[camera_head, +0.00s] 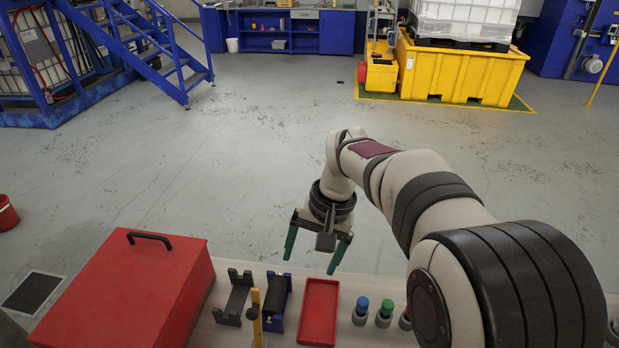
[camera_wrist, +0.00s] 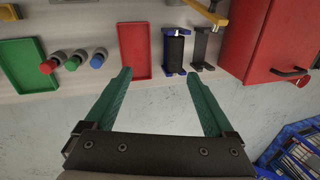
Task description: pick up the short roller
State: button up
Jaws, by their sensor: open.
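A short black roller (camera_head: 275,296) lies in a blue cradle (camera_head: 267,324) on the bench, left of the red tray. In the wrist view the roller (camera_wrist: 175,50) sits between the cradle's blue ends, just beyond my right-hand finger. A grey cradle (camera_head: 234,298) beside it looks empty. My gripper (camera_head: 313,254) is open and empty, its green fingers pointing down. It hangs beyond the bench edge in the head view, clear of the roller. In the wrist view its fingertips (camera_wrist: 159,74) are apart, with nothing between them.
A large red box (camera_head: 120,290) with a black handle stands left of the cradles. A shallow red tray (camera_head: 318,312) and small bottles with blue (camera_head: 361,305) and green (camera_head: 386,307) caps stand right. A yellow upright (camera_head: 255,318) stands in front. A green tray (camera_wrist: 32,65) lies beyond the bottles.

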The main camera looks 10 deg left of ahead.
jog(key=n, duration=0.1)
send_near(278, 286)
jog(key=x, duration=1.1)
jog(key=shift+r, duration=0.1)
grip_shut()
